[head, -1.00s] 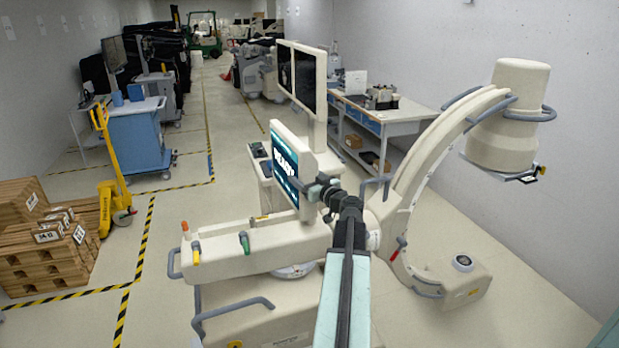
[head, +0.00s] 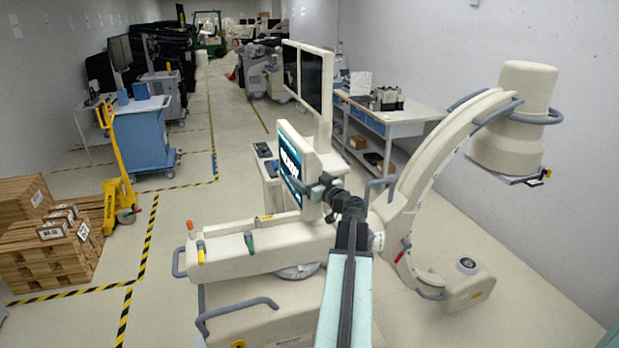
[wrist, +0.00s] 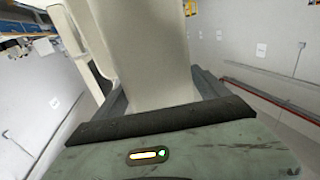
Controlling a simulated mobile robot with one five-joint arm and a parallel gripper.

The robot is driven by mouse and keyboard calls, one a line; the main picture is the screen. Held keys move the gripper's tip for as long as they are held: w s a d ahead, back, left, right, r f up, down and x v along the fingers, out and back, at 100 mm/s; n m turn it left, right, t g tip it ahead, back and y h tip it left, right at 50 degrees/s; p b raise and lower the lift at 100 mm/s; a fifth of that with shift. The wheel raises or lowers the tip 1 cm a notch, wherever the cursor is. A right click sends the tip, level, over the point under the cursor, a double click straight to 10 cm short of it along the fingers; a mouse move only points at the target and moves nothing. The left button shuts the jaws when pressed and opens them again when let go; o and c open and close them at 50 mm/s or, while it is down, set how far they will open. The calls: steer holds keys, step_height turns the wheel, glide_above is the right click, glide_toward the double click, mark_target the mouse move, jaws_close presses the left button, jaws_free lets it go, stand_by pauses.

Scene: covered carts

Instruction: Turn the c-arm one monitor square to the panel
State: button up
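The c-arm (head: 435,150) is a cream machine with a large curved arm. A cream monitor (head: 315,165) with a lit dark-teal screen (head: 291,165) stands over its base, its screen turned to the left. My gripper (head: 322,190) is at the right edge of this monitor, low on its side. In the wrist view a cream slab (wrist: 150,60), apparently the monitor's edge, fills the space between my two grey fingers (wrist: 162,95), with no clear gap on either side. The fingertips are hidden by it. A twin-screen display (head: 308,78) rises behind.
The c-arm's grey handles (head: 235,312) and cream beam (head: 240,248) lie in front of and below the monitor. A workbench (head: 400,122) stands behind. A yellow pallet jack (head: 118,180) and wooden pallets (head: 45,250) are at the left. The taped floor between is clear.

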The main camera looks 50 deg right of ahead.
steer(key=shift+s, duration=0.1)
steer(key=v, duration=0.7)
steer(key=shift+s+a, duration=0.15)
steer(key=shift+s, duration=0.2)
